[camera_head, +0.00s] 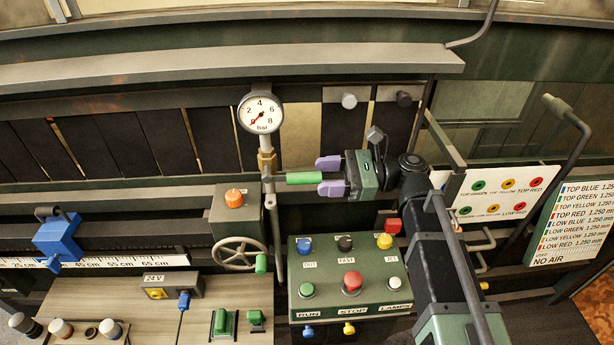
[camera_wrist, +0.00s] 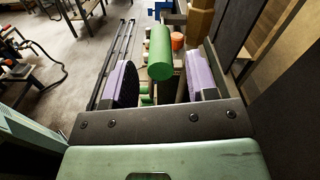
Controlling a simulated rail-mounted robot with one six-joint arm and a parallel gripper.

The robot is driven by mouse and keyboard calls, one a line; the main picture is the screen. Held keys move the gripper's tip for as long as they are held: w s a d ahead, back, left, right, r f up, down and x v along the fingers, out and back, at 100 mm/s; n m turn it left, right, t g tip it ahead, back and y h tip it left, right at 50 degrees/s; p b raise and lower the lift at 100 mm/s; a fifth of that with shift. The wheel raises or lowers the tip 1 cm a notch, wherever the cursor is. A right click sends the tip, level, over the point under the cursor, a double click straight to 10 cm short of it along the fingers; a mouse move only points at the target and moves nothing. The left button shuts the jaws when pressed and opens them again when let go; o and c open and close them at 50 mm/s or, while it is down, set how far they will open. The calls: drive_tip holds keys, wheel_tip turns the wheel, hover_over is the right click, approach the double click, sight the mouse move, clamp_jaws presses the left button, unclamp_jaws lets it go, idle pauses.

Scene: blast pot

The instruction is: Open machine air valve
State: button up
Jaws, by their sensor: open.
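The air valve has a green handle (camera_head: 305,178) that lies level, crosswise to the upright pipe (camera_head: 274,230). A brass fitting (camera_head: 266,161) sits on the pipe just above it. My gripper (camera_head: 326,176) comes from the right with its purple fingers open. The handle's free end is at the fingertips, between their heights. In the wrist view the green handle (camera_wrist: 160,52) stands between the two purple pads, with a gap on each side. I cannot see any contact. A pressure gauge (camera_head: 261,111) tops the pipe, its red needle pointing to the lower left.
A green control box (camera_head: 350,278) with coloured buttons lies below my gripper. A handwheel (camera_head: 238,253) and an orange knob (camera_head: 234,198) are left of the pipe. A label board (camera_head: 502,194) stands right of my arm. Dark panels stand behind the gauge.

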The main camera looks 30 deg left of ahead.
sight(307, 178)
drive_tip(key=x, duration=0.4)
drive_tip(key=shift+s+a, duration=0.1)
clamp_jaws()
